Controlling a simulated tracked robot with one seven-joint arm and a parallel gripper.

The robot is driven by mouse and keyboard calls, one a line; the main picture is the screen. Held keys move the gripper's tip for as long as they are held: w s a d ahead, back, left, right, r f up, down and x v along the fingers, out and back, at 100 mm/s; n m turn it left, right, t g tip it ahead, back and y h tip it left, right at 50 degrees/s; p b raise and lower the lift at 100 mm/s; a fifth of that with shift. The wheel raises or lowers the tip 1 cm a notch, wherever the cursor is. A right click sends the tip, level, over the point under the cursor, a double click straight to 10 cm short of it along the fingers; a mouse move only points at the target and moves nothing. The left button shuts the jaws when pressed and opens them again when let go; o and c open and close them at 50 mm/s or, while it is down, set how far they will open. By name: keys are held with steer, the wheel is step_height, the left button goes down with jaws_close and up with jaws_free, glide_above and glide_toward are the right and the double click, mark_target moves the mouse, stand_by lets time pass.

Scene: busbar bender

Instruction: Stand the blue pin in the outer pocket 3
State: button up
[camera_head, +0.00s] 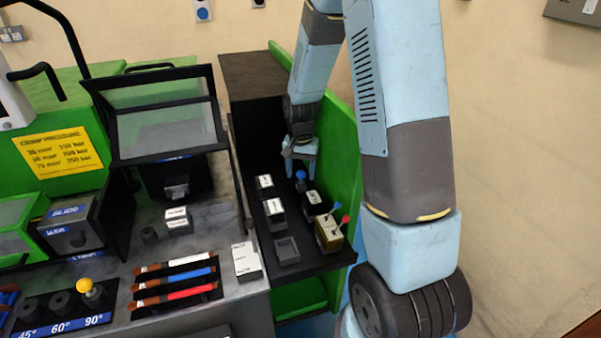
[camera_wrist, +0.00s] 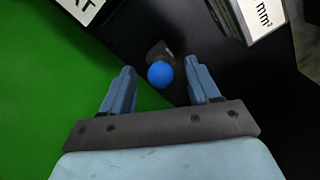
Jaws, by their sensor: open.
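The blue pin, a blue ball on a small dark base, stands in the black tray in the head view (camera_head: 301,175). I cannot tell which place is outer pocket 3. A square recess (camera_head: 287,250) at the tray's front is empty.
White-topped blocks (camera_head: 274,209) stand in front of the gripper, with a gold block (camera_head: 328,233) and thin red- and blue-tipped levers nearby. The green side wall (camera_head: 343,165) rises close on the right. A yellow-knobbed pin (camera_head: 85,285) stands by the 90° label at left.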

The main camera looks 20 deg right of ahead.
mark_target(301, 173)
step_height(301, 173, up, 13)
stand_by(0.4)
steer(key=shift+s+a, duration=0.1)
stand_by(0.4)
